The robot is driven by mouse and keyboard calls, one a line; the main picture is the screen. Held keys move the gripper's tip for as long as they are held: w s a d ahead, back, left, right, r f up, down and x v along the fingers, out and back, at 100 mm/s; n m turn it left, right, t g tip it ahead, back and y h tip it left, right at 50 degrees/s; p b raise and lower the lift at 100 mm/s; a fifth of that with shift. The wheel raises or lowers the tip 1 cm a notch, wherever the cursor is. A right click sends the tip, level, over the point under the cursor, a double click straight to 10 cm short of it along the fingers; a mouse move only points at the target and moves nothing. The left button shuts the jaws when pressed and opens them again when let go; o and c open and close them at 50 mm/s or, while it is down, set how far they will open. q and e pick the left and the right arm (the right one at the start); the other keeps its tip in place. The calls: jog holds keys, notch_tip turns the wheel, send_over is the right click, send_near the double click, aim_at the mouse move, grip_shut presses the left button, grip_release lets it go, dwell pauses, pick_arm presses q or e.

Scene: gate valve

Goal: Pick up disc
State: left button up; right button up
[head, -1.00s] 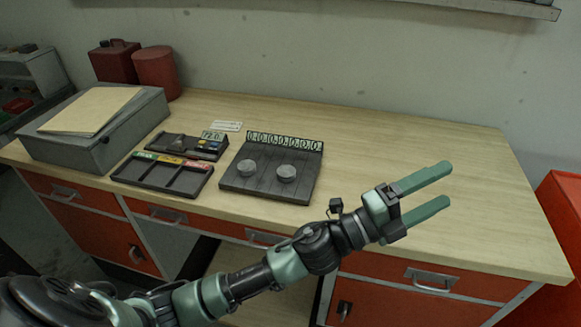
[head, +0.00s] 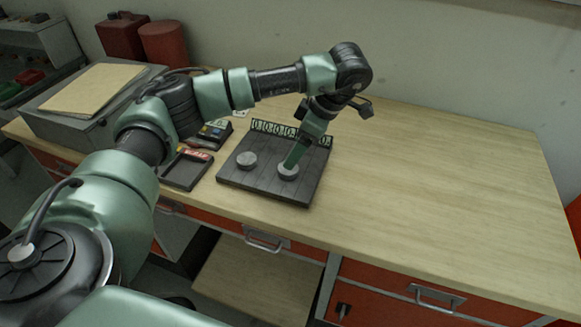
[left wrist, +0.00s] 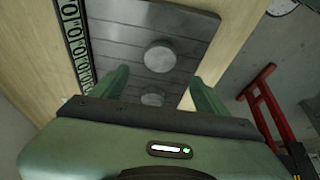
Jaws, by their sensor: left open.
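Two grey round discs lie on a dark slatted board (head: 262,190). The right disc (head: 290,174) is directly under my left gripper (head: 291,163), whose finger overlaps its top in the head view. The left disc (head: 247,159) lies clear of the fingers. In the left wrist view, the gripper (left wrist: 160,76) is open and empty, its two fingers apart and pointing down at the board. The right disc (left wrist: 160,57) shows just beyond the fingertips, between their lines. The left disc (left wrist: 152,99) shows lower, partly hidden by the gripper body. Contact cannot be told. My right gripper is out of view.
A numbered strip (head: 272,128) runs along the board's back edge. A grey case (head: 65,105) stands at the far left. The wooden bench (head: 430,190) is clear on the right.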

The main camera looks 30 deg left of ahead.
pick_arm(q)
jog(key=shift+d+p+x, duration=0.15)
jog(key=shift+p+x, duration=0.1)
jog(key=shift+x, duration=1.45)
jog(key=shift+d+p+x, duration=0.15)
jog(key=shift+p+x, duration=0.1)
jog(key=shift+x, duration=1.5)
jog(key=shift+w, duration=0.2)
grip_shut()
